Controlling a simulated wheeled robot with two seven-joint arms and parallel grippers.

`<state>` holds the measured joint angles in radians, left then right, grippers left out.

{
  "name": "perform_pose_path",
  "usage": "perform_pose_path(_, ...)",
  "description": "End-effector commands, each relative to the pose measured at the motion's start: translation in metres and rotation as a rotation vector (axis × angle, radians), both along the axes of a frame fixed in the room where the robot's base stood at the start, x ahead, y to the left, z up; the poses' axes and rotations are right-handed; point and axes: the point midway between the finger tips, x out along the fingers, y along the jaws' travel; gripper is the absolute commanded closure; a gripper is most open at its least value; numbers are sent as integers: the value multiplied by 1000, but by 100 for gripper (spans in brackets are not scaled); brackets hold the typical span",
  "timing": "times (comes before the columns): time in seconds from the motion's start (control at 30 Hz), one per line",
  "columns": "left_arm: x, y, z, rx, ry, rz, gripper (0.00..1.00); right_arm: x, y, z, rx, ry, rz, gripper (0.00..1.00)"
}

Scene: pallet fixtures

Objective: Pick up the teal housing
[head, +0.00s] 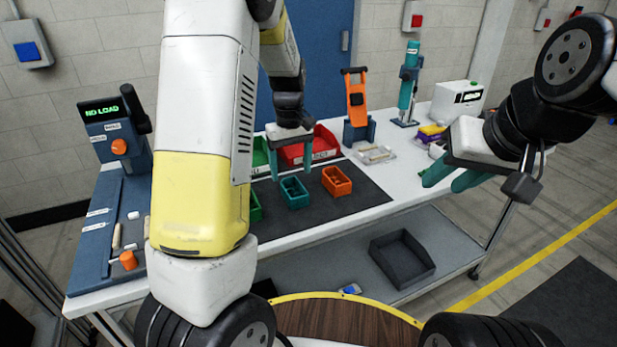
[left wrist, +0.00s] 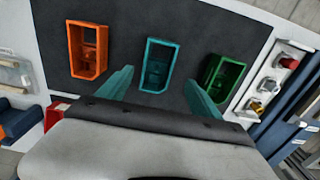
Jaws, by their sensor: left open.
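The teal housing (head: 294,193) is a small open-topped box standing on the dark mat (head: 368,197), between an orange housing (head: 337,181) and a green housing (head: 255,209) partly hidden by my left arm. My left gripper (head: 291,168) is open and empty above and behind the teal housing. In the left wrist view the teal housing (left wrist: 158,62) shows between the two spread teal fingers, apart from them, with the orange housing on the left and the green one on the right. My right gripper (head: 441,186) is open and empty, over the table's right end.
A red bin (head: 324,142) and a green bin (head: 260,158) stand behind the mat. An orange-topped fixture (head: 357,98) and a teal cylinder on a stand (head: 407,88) are further back. A NO LOAD station (head: 115,135) stands at left. The mat's right part is clear.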

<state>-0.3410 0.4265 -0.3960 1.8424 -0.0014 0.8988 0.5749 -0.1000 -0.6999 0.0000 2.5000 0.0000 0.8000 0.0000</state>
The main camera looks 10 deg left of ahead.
Motion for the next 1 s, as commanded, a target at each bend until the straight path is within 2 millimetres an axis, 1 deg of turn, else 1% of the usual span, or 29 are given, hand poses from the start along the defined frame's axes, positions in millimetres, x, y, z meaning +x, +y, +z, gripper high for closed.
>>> perform_pose_path(0.03, -1, 0, -6, 1, 4, 1, 25, 0, 0, 0, 0, 0, 0, 64)
perform_pose_path(0.27, 2, -1, -33, 0, 4, -1, 25, 0, 0, 0, 0, 0, 0, 64)
perform_pose_path(0.4, 6, -2, -55, 0, 4, -1, 25, 0, 0, 0, 0, 0, 0, 64)
perform_pose_path(0.5, 6, -2, -66, -1, 2, -1, 25, 0, 0, 0, 0, 0, 0, 64)
perform_pose_path(0.6, 6, -2, -71, -1, 0, -2, 25, 0, 0, 0, 0, 0, 0, 64)
perform_pose_path(0.8, 6, -2, -71, -2, -1, -2, 25, 0, 0, 0, 0, 0, 0, 64)
perform_pose_path(0.87, 6, -2, -71, -2, -1, -2, 35, 0, 0, 0, 0, 0, 0, 64)
perform_pose_path(0.9, 6, -2, -71, -2, -1, -2, 43, 0, 0, 0, 0, 0, 0, 64)
perform_pose_path(0.97, 6, -2, -71, -2, -1, -2, 55, 0, 0, 0, 0, 0, 0, 64)
perform_pose_path(1.0, 6, -2, -71, -2, -1, -2, 63, 0, 0, 0, 0, 0, 0, 64)
